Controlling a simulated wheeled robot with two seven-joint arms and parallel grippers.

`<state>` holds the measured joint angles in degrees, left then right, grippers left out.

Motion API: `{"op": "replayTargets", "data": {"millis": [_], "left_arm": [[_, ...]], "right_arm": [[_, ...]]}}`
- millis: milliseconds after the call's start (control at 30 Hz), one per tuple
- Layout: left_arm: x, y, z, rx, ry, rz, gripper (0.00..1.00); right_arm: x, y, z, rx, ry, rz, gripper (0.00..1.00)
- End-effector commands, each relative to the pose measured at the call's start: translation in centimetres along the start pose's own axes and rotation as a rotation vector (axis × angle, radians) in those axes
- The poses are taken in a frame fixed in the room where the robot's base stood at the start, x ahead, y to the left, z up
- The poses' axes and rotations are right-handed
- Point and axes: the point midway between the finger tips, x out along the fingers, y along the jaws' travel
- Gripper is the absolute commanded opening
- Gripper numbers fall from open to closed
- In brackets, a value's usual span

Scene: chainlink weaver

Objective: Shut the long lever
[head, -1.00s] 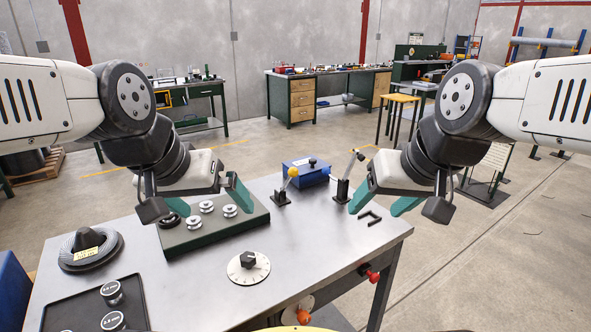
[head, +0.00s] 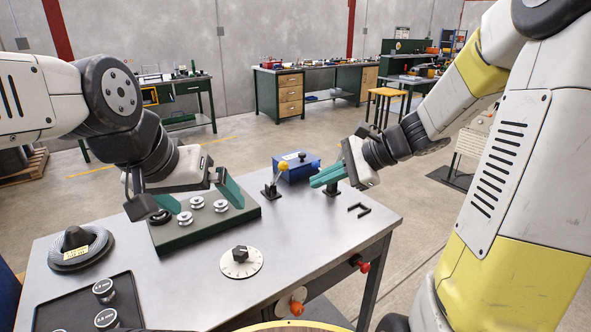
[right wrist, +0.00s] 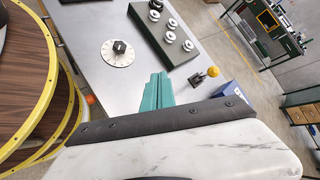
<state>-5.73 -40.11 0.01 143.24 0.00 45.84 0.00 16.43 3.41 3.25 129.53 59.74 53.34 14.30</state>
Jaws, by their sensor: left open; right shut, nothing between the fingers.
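A lever with a yellow ball knob (head: 282,167) stands on a black base near the table's back edge; it also shows in the right wrist view (right wrist: 212,71). I cannot tell for certain which is the long lever. The shut fingers show in the right wrist view (right wrist: 158,88). My left gripper (head: 198,196) is open and empty over the green board.
A blue box (head: 297,167) stands behind the levers. A green board (head: 190,240) with several metal spools lies left, a white dial (head: 241,263) in front. The table's middle is clear.

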Motion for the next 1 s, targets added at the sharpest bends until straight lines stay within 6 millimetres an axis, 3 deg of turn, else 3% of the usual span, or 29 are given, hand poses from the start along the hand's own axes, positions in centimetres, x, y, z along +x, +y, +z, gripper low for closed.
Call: {"op": "replayTargets", "data": {"millis": [33, 200, 400, 667, 1000], "left_arm": [[0.0, 0.0, 0.0, 0.0, 0.0, 0.0, 1.0], [0.0, 0.0, 0.0, 0.0, 0.0, 0.0, 1.0], [0.0, 0.0, 0.0, 0.0, 0.0, 0.0, 1.0], [0.0, 0.0, 0.0, 0.0, 0.0, 0.0, 1.0], [0.0, 0.0, 0.0, 0.0, 0.0, 0.0, 1.0]], "right_arm": [[0.7, -0.9, -2.0, 0.12, -0.027, -0.045, 0.0], [1.9, -3.9, -7.6, 0.447, -0.104, -0.206, 0.0], [2.2, -5.3, -11.4, 0.631, -0.146, -0.307, 0.0], [4.5, -6.3, -11.6, 0.647, -0.153, -0.317, 0.0], [11.3, -8.7, -11.3, 0.646, -0.153, -0.315, 0.0]]}}
